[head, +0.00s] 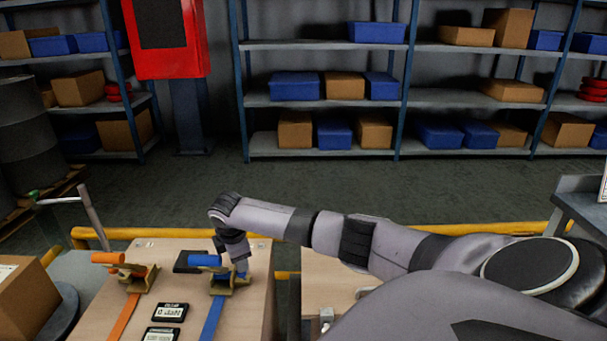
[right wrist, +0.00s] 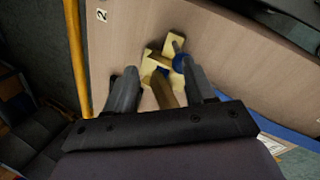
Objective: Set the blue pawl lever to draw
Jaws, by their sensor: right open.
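The blue pawl lever (head: 205,260) sticks out to the left of its brass ratchet bracket (head: 228,285) on the wooden bench top, with a blue strap (head: 213,318) running toward the front. My right gripper (head: 241,268) reaches down at the bracket, just right of the blue handle. In the right wrist view its two fingers (right wrist: 158,75) are apart, with brass parts (right wrist: 165,92) showing between them. A blue round piece (right wrist: 180,63) lies close to the right finger; contact cannot be told. My left gripper is not in view.
An orange lever (head: 107,257) with its brass bracket (head: 138,280) and orange strap (head: 125,318) stands to the left. Two small black displays (head: 170,312) lie between the straps. A yellow rail (head: 150,232) runs behind the bench. Shelves (head: 325,102) stand far behind.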

